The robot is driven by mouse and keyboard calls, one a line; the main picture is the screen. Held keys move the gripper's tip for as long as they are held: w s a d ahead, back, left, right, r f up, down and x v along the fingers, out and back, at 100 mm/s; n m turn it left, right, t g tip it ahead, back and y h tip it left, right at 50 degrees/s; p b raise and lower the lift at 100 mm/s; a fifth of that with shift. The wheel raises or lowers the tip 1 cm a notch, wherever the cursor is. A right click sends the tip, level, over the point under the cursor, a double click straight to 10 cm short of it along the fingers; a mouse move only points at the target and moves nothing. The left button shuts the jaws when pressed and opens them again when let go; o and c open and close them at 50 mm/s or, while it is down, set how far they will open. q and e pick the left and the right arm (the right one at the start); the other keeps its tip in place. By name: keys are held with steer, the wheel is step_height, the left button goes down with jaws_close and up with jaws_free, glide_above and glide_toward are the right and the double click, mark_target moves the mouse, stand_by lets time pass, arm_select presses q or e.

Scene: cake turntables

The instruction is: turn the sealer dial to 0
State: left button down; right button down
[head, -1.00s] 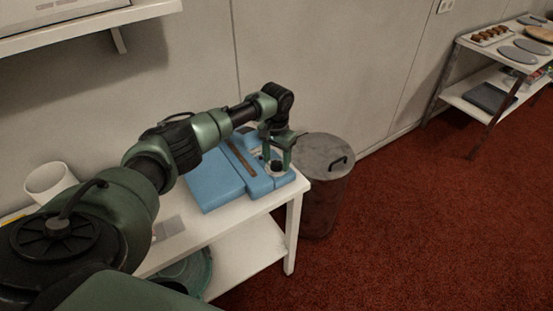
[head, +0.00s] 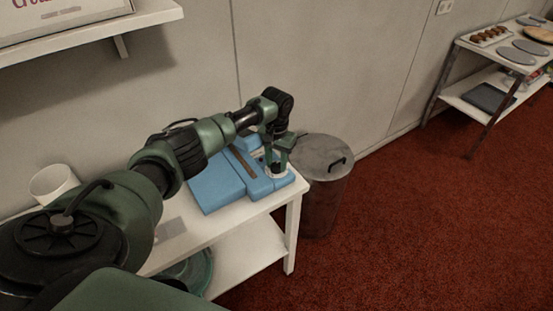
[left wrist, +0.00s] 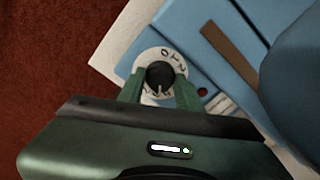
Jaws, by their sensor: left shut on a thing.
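The blue sealer (head: 218,184) lies on the white table, with a brown strip across its top; it also shows in the left wrist view (left wrist: 245,18). Its dial is a black knob (left wrist: 159,74) on a white numbered disc (left wrist: 150,62) near the sealer's corner. The digits 0, 1 and 2 show along the disc's far edge; the rest is partly hidden by the fingers. My left gripper (left wrist: 159,84) points down over the dial and is shut on the knob; it also shows in the head view (head: 278,162). My right gripper is not in view.
A grey metal bin (head: 325,185) with a lid stands right beside the table (head: 270,212). A white cup (head: 52,183) stands at the left. A wall shelf (head: 90,35) hangs above left. A rack with trays (head: 492,70) stands far right; red carpet is clear between.

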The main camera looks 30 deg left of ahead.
arm_select(q)
steer(key=n+p, duration=0.2)
steer(key=shift+d+r+n, duration=0.1)
steer(key=shift+r+n, duration=0.1)
steer(key=shift+n, duration=0.1)
steer(key=n+p, duration=0.3)
steer(key=shift+n, duration=0.3)
steer(key=n+p, duration=0.1)
steer(key=n, duration=0.2)
steer(key=shift+f+n+p, duration=0.1)
steer(key=shift+n+p, duration=0.2)
steer(key=shift+p, duration=0.1)
steer(key=n+p, duration=0.1)
steer(key=n, duration=0.3)
steer(key=shift+n, duration=0.3)
steer(key=n+p, duration=0.1)
steer(key=n, duration=0.3)
steer(key=shift+n, duration=0.3)
steer(key=n, duration=0.5)
steer(key=shift+f, duration=0.1)
steer(key=n, duration=0.5)
steer(key=shift+n+p, duration=0.3)
steer(key=shift+n, duration=2.3)
